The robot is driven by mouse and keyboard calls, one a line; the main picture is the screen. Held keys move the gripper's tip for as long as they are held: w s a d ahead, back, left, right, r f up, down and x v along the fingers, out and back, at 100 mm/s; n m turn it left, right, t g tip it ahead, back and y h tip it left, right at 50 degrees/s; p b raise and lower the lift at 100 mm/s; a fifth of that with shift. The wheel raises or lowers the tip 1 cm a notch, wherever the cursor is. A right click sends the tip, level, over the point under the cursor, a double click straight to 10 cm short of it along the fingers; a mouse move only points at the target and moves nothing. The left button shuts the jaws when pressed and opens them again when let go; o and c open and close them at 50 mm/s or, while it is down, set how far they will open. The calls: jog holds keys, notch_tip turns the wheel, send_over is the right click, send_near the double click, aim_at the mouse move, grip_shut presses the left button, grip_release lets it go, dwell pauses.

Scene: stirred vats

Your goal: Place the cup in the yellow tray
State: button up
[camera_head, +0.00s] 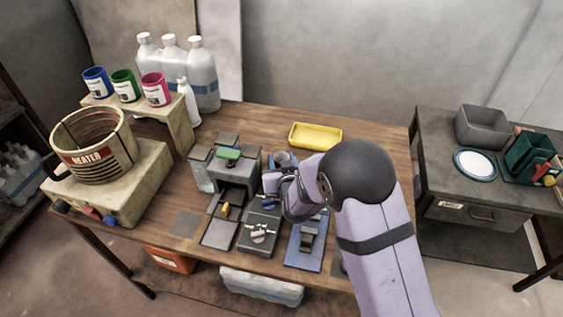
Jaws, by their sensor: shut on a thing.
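The yellow tray (315,137) lies empty near the back edge of the wooden table. A grey-blue cup (283,160) shows just behind my gripper, in front and left of the tray; its lower part is hidden. My gripper (276,186) is over the middle of the table and looks shut on this cup, though the fingers' contact is partly hidden by my wrist.
A dark grey device with a green top (229,154) stands left of my gripper. Small fixtures, including a blue plate (305,258), lie in front. Blue, green and magenta cups stand on a beige stand (178,121) beside bottles. A heater pot (93,146) is far left.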

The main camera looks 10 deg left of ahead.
notch_tip(320, 180, up, 17)
jog(key=w+d+f+m+h+b, duration=0.2)
jog(key=w+d+f+b, duration=0.3)
jog(key=d+f, duration=0.55)
notch_tip(320, 180, up, 4)
jog(key=n+y, duration=0.3)
send_over(315, 140)
jog(key=shift+f, duration=0.2)
jog(key=shift+f+m+h, duration=0.1)
jog(key=shift+m+h, duration=0.4)
dwell(0.3)
jog(key=shift+f, duration=5)
